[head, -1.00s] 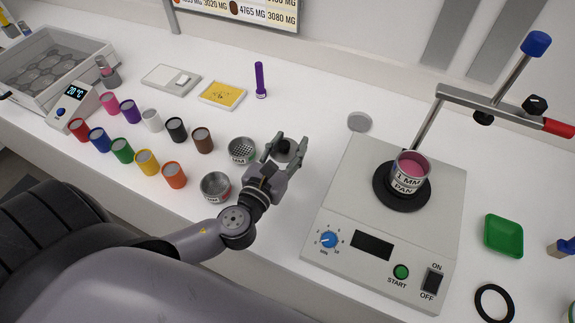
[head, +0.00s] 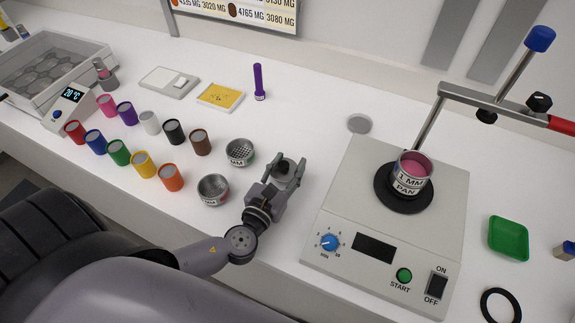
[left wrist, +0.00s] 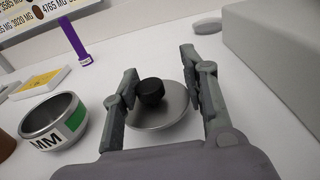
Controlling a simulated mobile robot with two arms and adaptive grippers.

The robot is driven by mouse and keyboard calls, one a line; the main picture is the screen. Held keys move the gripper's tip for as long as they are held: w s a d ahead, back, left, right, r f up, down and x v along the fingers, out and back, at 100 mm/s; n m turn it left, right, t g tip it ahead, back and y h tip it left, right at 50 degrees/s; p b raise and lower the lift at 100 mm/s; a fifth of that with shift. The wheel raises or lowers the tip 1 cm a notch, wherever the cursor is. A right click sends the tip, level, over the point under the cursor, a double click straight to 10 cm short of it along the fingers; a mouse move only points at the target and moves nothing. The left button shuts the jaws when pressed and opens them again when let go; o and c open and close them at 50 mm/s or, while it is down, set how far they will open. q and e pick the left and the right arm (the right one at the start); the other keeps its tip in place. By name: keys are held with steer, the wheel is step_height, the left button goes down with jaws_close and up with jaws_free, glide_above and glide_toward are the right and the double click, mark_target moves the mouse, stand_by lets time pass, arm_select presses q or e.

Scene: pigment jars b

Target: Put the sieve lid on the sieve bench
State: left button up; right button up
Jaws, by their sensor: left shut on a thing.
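The sieve lid is a round metal disc with a black knob, in the left wrist view (left wrist: 160,118) and in the head view (head: 284,168). I cannot tell whether the lid is clear of the table. The sieve bench appears to be the grey machine (head: 335,215) right of the gripper, with dial and START button. A sieve stack (head: 410,175) marked "1 MM" and "PAN", holding pink powder, stands upright on its black round plate. My right gripper is not in view.
Two metal sieve bowls (head: 240,152) (head: 213,190) stand left of the gripper, with several coloured jars (head: 171,177) beyond. A flat grey disc (head: 359,124) lies behind. A clamp arm (head: 480,100) overhangs the machine's back right. A green tray (head: 508,239) lies right.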

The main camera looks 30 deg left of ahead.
arm_select(q)
steer(key=shift+s+f+b, duration=0.1)
steer(key=shift+f+b, duration=0.2)
steer(key=shift+f, duration=0.15)
steer(key=o, duration=0.8)
steer(key=shift+f, duration=0.1)
steer(key=o, duration=0.4)
steer(key=shift+s+f, duration=0.15)
steer(key=shift+d, duration=0.1)
steer(key=shift+r+p, duration=0.5)
steer(key=s+b, duration=0.1)
steer(key=s, duration=0.2)
steer(key=s+b, duration=0.1)
steer(key=s, duration=0.2)
steer(key=s+b, duration=0.1)
steer(key=s, duration=0.3)
steer(key=shift+d+r, duration=0.2)
steer(key=shift+r, duration=0.15)
steer(key=shift+s+r, duration=0.3)
steer(key=shift+s, duration=0.45)
